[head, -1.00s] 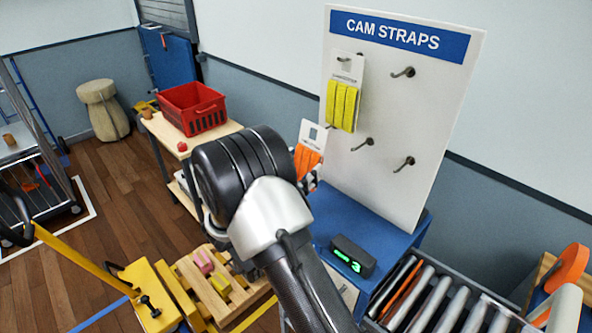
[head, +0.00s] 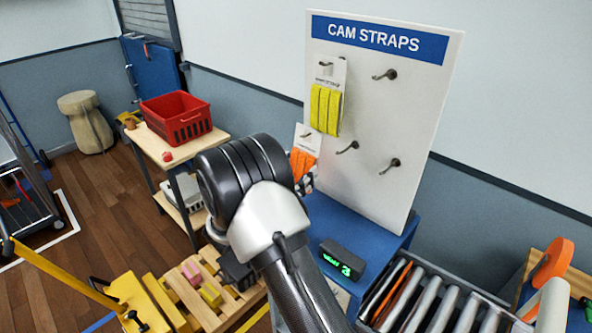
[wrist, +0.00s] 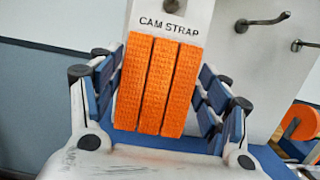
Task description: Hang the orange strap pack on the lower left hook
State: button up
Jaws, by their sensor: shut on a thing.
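The orange strap pack (head: 303,163) has a white card top and several orange straps. My gripper (wrist: 157,95) is shut on it, with fingers on both sides of the straps in the wrist view. The pack hangs upright by the lower left part of the white board (head: 375,115). A dark mark shows at the card's slot; I cannot tell if a hook passes through it. A bare lower hook (head: 347,147) is right of the pack, and another lower hook (head: 390,166) is further right. The wrist view shows these two to the pack's right.
A yellow strap pack (head: 325,108) hangs at the upper left, just above the orange pack. The upper right hook (head: 385,75) is bare. A small display (head: 342,260) stands on the blue base below. A red crate (head: 178,117) is at the left.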

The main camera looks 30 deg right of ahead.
dwell(0.4)
jog(key=o, duration=1.2)
jog(key=shift+c, duration=0.2)
jog(key=shift+a, duration=0.1)
